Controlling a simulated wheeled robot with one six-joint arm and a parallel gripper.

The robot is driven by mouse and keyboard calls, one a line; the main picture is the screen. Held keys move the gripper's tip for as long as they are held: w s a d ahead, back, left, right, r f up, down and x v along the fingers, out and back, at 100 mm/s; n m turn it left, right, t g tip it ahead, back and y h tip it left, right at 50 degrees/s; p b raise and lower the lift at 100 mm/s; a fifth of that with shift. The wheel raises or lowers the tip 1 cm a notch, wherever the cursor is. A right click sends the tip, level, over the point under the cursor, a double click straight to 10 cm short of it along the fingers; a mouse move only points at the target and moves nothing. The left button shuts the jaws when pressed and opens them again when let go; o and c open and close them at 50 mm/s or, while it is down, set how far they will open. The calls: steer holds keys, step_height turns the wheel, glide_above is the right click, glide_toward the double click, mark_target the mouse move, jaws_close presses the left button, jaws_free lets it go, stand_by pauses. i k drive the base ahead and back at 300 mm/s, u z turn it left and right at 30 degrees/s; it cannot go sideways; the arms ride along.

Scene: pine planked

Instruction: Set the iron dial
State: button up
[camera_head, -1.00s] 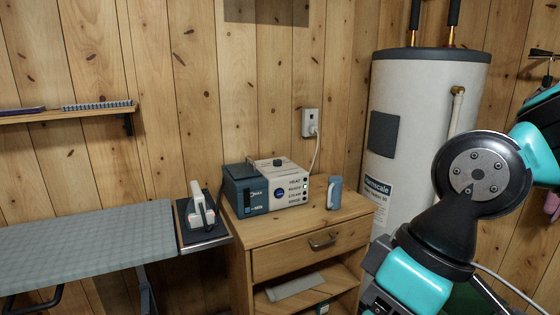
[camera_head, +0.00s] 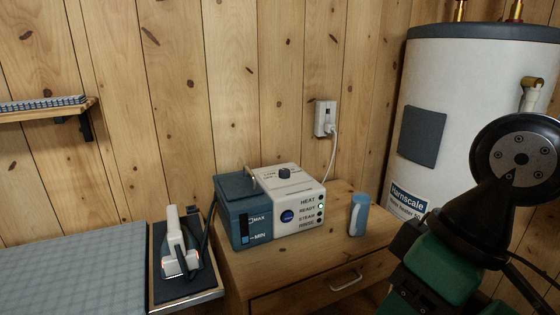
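A steam iron station (camera_head: 262,208) with a blue-grey tank and a cream body stands on the wooden cabinet. A dark round dial (camera_head: 284,173) with markings beside it sits on top of the cream body; its exact setting is too small to read. The front has a blue round button (camera_head: 287,216) and a column of indicator lights, one lit green. The iron (camera_head: 178,248) rests on a dark pad at the end of the ironing board. Part of my arm shows at the right, apart from the station. My gripper's fingertips are not in view.
A blue-grey bottle-like container (camera_head: 358,214) stands right of the station on the cabinet top (camera_head: 330,245). A cord runs up to the wall outlet (camera_head: 325,118). A white water heater (camera_head: 462,125) stands at the right. The ironing board (camera_head: 70,275) lies at the left.

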mark_target(285, 173)
steer(key=u, duration=0.5)
steer(key=i, duration=1.1)
steer(key=u, duration=0.6)
